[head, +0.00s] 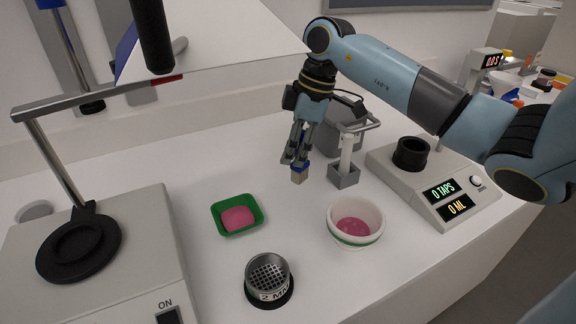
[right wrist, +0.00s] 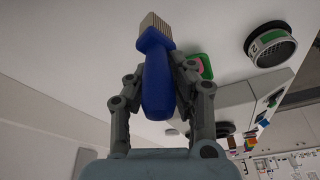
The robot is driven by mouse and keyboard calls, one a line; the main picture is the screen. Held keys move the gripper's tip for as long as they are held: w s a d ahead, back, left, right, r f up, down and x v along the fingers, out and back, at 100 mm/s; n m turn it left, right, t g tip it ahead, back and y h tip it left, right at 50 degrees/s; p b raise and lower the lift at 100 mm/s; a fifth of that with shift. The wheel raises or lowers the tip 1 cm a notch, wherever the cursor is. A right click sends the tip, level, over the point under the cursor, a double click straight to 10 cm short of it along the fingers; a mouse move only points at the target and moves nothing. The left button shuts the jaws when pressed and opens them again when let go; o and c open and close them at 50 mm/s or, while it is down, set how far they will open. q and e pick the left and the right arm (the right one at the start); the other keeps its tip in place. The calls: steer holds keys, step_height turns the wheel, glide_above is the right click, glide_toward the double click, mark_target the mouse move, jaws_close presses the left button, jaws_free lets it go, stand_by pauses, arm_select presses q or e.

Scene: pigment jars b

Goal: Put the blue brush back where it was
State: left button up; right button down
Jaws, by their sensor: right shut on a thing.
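My right gripper (head: 295,161) is shut on the blue brush (head: 299,176), which hangs with its pale bristles down above the white table. In the right wrist view, the brush's blue handle (right wrist: 156,85) sits between the two fingers (right wrist: 155,88), with the bristles pointing away from the gripper. Just right of the brush stands a holder (head: 344,177) with a grey square base, a pale post and a bar at the top. My left gripper is not in view.
A green tray (head: 217,222) with a pink lump, a white bowl (head: 369,240) of pink stuff and a metal sieve-topped jar (head: 268,279) stand in front. A counter device (head: 452,215) reads 0 TAPS and 0 ML at right. A machine (head: 140,275) with a black ring fills the left.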

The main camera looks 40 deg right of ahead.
steer(key=f, duration=0.1)
steer(key=w+f, duration=0.1)
steer(key=f, duration=0.2)
steer(key=shift+w+f+p, duration=0.15)
steer(key=shift+w+p, duration=0.1)
steer(key=shift+p, duration=0.1)
steer(key=shift+f, duration=0.35)
steer(key=shift+f, duration=0.15)
steer(key=c, duration=1.2)
jaws_free()
steer(key=b+v, duration=0.1)
steer(key=v, duration=1.1)
steer(key=shift+r, duration=0.2)
